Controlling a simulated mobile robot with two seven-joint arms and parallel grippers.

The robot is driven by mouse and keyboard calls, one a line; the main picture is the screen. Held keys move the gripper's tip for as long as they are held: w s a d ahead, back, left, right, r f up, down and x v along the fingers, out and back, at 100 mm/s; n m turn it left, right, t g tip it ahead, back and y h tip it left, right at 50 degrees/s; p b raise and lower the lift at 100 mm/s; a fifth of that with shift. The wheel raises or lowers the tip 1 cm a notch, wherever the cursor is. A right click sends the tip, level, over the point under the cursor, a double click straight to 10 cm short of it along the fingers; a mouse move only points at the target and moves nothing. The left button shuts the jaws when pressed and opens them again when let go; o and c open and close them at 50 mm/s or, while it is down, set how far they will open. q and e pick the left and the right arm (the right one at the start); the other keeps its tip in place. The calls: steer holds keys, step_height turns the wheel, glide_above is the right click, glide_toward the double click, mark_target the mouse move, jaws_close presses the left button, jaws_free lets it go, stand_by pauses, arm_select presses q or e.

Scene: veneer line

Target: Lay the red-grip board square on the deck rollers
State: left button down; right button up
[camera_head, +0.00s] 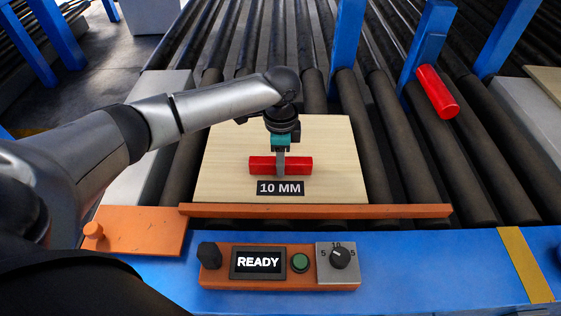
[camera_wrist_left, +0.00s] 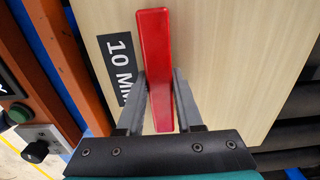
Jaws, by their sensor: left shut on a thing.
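The pale wood board (camera_head: 330,150) has a red grip (camera_head: 299,166) and a "10 MM" label, and lies over the dark deck rollers (camera_head: 395,150) behind the orange rail. Its front edge looks about parallel to the rail. My left gripper (camera_head: 281,170) comes down from above and is shut on the red grip. In the left wrist view the gripper (camera_wrist_left: 161,100) has one finger on each side of the red grip (camera_wrist_left: 155,45). Whether the board touches the rollers I cannot tell. My right gripper is not in view.
An orange rail (camera_head: 400,211) runs along the deck's front. The control panel shows READY (camera_head: 258,262), with a green button (camera_head: 300,262) and a dial (camera_head: 340,258). Blue posts (camera_head: 347,40) stand behind and to the right. A red cylinder (camera_head: 438,92) is on the right post. Bare rollers lie right.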

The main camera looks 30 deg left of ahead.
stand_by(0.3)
arm_select(q)
steer(key=c, duration=0.6)
jaws_free()
steer(key=shift+o, duration=0.2)
step_height(320, 180, up, 12)
steer(key=p, duration=0.2)
